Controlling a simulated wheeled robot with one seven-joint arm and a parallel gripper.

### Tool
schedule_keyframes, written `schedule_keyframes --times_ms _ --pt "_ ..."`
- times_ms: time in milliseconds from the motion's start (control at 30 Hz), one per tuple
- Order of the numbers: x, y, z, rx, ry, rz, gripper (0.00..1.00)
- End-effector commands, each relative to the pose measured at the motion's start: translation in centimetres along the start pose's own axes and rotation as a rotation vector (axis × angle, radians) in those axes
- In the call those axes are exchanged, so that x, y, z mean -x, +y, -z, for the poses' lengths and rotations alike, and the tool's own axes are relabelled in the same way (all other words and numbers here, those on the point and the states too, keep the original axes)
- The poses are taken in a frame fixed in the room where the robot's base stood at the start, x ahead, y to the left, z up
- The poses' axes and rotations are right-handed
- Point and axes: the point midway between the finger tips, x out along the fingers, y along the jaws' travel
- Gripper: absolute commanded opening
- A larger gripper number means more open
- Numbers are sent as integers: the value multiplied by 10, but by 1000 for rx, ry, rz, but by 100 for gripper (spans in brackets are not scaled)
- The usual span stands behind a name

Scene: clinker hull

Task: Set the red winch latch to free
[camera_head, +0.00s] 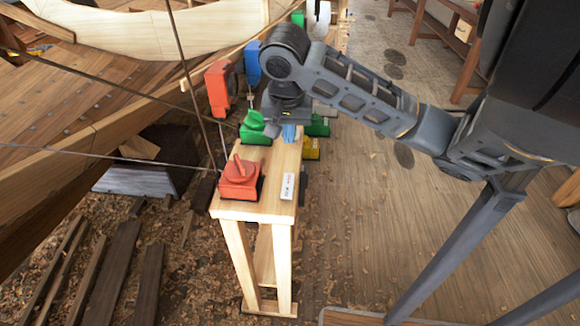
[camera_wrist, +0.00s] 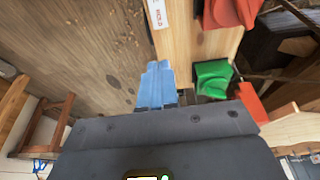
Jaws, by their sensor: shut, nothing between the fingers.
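A red unit with a raised handle on top (camera_head: 240,178) sits on the near end of a narrow wooden stand (camera_head: 250,209). It also shows at the top of the wrist view (camera_wrist: 228,12). The handle's setting cannot be read. A second red housing (camera_head: 217,90) stands further back beside the hull; I cannot tell how it is linked to the first. My gripper (camera_head: 290,133) points down over the stand's right side, behind the near red unit and apart from it. Its blue fingers (camera_wrist: 157,85) are together and empty.
A green unit (camera_head: 253,128) stands on the stand just left of my gripper; it shows in the wrist view (camera_wrist: 212,78). A white label (camera_head: 287,186) lies beside the red unit. Dark lines cross at left. Floor right is open.

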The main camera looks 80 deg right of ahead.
Motion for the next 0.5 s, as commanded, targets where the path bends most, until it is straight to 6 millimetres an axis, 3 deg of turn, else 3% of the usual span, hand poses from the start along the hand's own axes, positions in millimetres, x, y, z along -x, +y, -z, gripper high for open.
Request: schedule_keyframes --times_ms 167,500 --pt "-10 0 -1 -2 -1 2 0" --pt "-66 0 1 0 -1 -2 0"
